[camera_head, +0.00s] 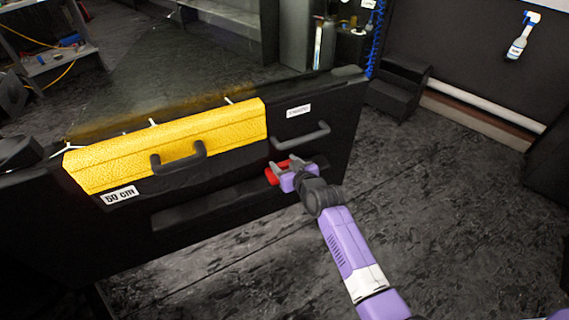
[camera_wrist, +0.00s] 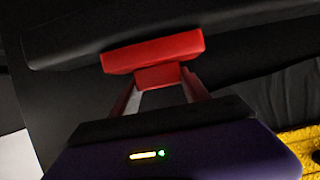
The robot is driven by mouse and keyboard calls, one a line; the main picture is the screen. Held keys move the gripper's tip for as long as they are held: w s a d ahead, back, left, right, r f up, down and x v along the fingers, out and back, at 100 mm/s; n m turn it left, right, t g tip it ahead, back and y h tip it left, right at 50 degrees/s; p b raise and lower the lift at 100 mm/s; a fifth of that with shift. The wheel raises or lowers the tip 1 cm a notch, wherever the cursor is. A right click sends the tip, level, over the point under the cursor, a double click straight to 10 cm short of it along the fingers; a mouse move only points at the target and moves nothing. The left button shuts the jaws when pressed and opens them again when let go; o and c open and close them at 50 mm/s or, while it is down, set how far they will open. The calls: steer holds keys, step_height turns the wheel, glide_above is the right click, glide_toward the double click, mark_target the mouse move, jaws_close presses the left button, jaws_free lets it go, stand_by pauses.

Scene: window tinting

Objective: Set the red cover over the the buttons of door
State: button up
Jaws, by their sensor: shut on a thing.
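The red cover (camera_wrist: 153,53) is a small red block with a narrower tab, seen in the wrist view between the fingertips. My gripper (camera_wrist: 158,80) is shut on the tab. In the head view the red cover (camera_head: 278,172) shows partly beside my gripper (camera_head: 284,170), which hides some of it. They are at the dark door (camera_head: 340,128), just below its dark handle (camera_head: 301,137) at the right end. The door's buttons cannot be made out. I cannot tell whether the cover touches the door.
A yellow panel (camera_head: 225,126) with a dark handle (camera_head: 178,158) lies along the door's upper part, left of my gripper. A "50 cm" label (camera_head: 119,196) is below it. Dark steps (camera_head: 398,88) stand behind right. The floor (camera_head: 430,210) at right is clear.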

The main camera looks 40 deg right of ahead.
steer(key=shift+f, duration=0.3)
steer(key=o, duration=1.6)
steer(key=shift+s, duration=0.1)
steer(key=v, duration=0.7)
steer(key=shift+s+a+r, duration=0.15)
steer(key=shift+s+r, duration=0.1)
